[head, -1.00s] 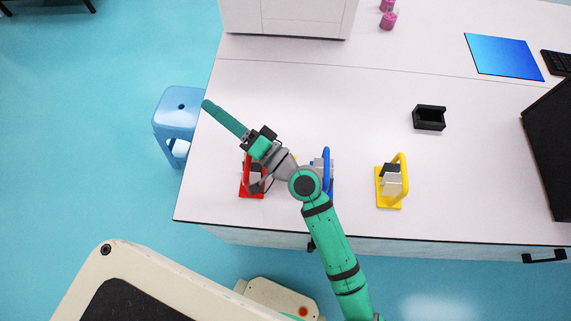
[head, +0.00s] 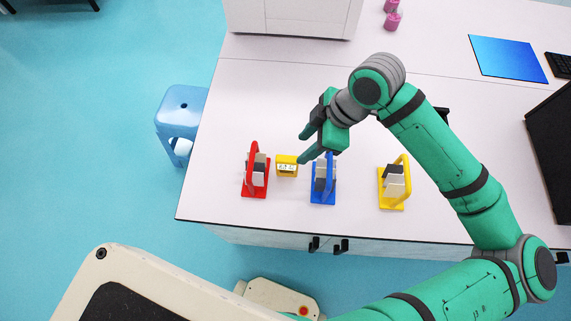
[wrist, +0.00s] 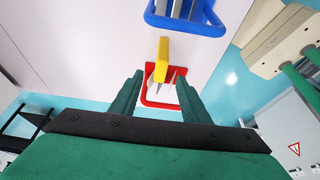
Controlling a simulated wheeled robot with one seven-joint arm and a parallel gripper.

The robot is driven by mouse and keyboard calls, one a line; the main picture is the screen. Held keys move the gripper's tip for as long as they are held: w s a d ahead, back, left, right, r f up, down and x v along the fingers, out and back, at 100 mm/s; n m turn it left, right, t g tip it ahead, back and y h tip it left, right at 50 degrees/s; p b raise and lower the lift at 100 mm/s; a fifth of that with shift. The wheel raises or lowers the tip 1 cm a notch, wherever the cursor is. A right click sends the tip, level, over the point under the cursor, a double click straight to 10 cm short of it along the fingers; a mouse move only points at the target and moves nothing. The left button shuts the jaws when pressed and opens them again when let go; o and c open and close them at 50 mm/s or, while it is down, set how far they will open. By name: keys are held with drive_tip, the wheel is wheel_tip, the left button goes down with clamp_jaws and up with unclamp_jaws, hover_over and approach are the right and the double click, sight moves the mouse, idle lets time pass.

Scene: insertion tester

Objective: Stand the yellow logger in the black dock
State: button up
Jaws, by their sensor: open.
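The yellow logger (head: 287,167) is a small yellow block with a pale marked face on the white bench, between the red stand and the blue stand. In the wrist view the logger (wrist: 162,52) appears as a yellow piece just beyond my fingertips. My gripper (head: 303,146) is open and empty, above and slightly right of the logger in the head view. Its fingers also show in the wrist view (wrist: 160,82), apart, with the red stand between them. The black dock (head: 443,112) is mostly hidden behind my arm; only a dark corner shows.
The red stand (head: 252,184) is left of the logger and the blue stand (head: 323,197) right of it, both close. A yellow stand (head: 391,203) is further right. A blue sheet (head: 508,58) lies at the back right. The bench's left area is clear.

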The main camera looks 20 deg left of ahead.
sight(288, 159)
drive_tip(key=x, duration=0.4)
drive_tip(key=shift+s+a+f, duration=0.1)
drive_tip(key=shift+a+f, duration=0.05)
drive_tip(key=shift+s+a+x, duration=0.1)
drive_tip(key=shift+a+x, duration=0.05)
drive_tip(key=shift+x, duration=1.2)
drive_tip(key=shift+s+a+x, duration=0.1)
drive_tip(key=shift+a+x, duration=0.05)
drive_tip(key=shift+x, duration=1.2)
drive_tip(key=shift+r, duration=0.2)
clamp_jaws()
